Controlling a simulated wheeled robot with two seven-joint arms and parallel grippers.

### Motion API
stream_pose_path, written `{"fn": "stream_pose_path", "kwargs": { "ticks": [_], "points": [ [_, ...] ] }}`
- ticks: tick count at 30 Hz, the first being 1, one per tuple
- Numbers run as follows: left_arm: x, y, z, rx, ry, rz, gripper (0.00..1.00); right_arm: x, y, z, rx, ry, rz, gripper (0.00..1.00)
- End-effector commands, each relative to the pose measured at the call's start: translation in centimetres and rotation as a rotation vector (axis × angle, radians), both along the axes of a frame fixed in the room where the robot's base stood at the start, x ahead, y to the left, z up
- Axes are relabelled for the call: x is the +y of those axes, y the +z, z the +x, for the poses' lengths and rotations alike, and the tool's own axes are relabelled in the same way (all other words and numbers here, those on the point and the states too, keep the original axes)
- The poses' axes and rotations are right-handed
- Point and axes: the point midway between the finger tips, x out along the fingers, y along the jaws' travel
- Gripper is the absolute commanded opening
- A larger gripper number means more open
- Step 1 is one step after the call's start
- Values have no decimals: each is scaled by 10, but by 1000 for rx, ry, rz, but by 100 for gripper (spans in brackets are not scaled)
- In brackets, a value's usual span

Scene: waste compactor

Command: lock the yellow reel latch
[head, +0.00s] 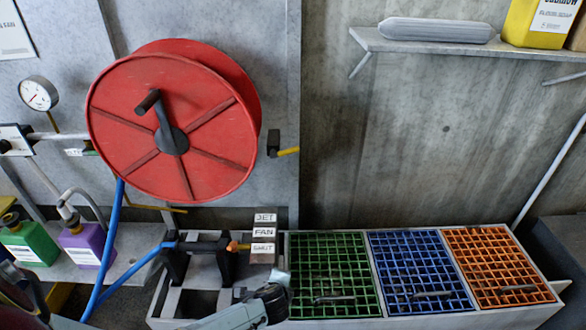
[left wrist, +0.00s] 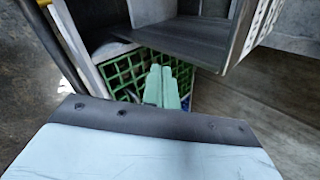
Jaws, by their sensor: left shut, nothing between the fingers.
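The red reel (head: 175,120) with a dark crank is on the grey back wall in the head view. To its right, a small dark block (head: 273,143) carries a short yellow lever (head: 288,151), which points right and is nearly level. It looks like the reel latch. My left gripper (head: 276,280) is low in the head view, below the lever and apart from it. In the left wrist view, its pale green fingers (left wrist: 163,86) are together and empty, in front of a green grate. The lever is not seen there. My right gripper is not in view.
A sign post marked JET, FAN, SHUT (head: 264,233) stands just above my left gripper, beside a black cradle (head: 205,257). Green (head: 333,270), blue (head: 420,268) and orange (head: 490,265) grates lie to the right. A blue hose (head: 110,235) hangs below the reel. The wall right of the lever is clear.

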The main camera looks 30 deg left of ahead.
Motion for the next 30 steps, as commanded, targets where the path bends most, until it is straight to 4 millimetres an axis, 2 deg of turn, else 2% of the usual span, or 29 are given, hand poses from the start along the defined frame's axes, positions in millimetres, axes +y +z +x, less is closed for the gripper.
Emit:
{"fn": "stream_pose_path", "kwargs": {
  "ticks": [1, 3, 6, 9, 12, 17, 30],
  "points": [
    [1, 36, 34, -62, -72, 114, 0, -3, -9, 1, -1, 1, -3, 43],
    [5, 84, 70, -122, -160, 288, 0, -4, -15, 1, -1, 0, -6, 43],
    [16, 143, 112, -176, -272, 565, 0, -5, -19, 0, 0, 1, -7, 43],
    [27, 180, 142, -189, -354, 792, 0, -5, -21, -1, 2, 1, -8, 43],
    [36, 204, 161, -187, -406, 954, 0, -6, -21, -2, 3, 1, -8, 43],
    [42, 219, 173, -177, -440, 1065, 0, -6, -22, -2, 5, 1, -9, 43],
    [48, 217, 176, -175, -438, 1066, 0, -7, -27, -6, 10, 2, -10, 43]
  ]
}}
